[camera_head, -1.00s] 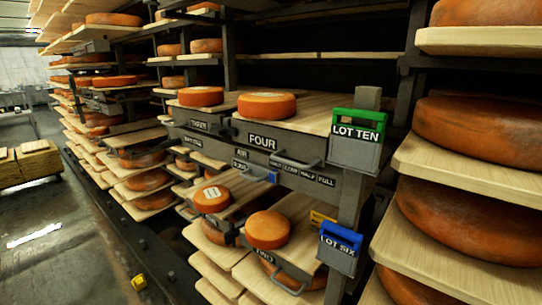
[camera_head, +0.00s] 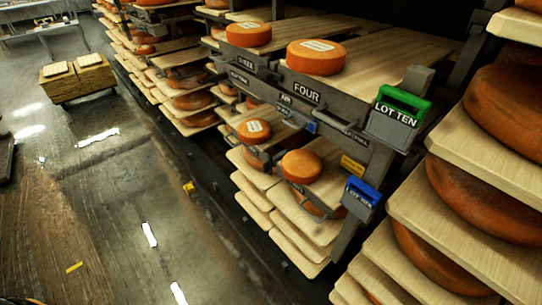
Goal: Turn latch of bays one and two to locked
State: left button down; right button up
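The rack unit with labelled bays stands in the middle of the view. Its upper front beam carries a "FOUR" label (camera_head: 306,93) and a label on the left that looks like "THREE" (camera_head: 245,63). Below it is an "AIR" label (camera_head: 286,100) with a grey handle-like bar (camera_head: 338,124) and a small blue piece (camera_head: 311,127) beside it. The lower bays hold cheese wheels, one on the left (camera_head: 254,131) and one on the right (camera_head: 301,166). The lower bay labels and any latches are too small or hidden to read. Neither of my grippers shows.
A green "LOT TEN" box (camera_head: 403,101) and a blue lot box (camera_head: 362,193) hang on the rack's right post. Shelves with large cheese wheels (camera_head: 505,109) stand close on the right. A cart (camera_head: 78,77) stands at the far left. The floor (camera_head: 120,200) at left is open.

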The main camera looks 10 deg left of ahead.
aim_at(268, 166)
jog(key=i+j+z, duration=0.25)
jog(key=j, duration=1.1)
jog(key=i+j+z, duration=0.3)
jog(key=j, duration=1.1)
jog(key=j+z, duration=0.25)
jog(key=j, duration=1.15)
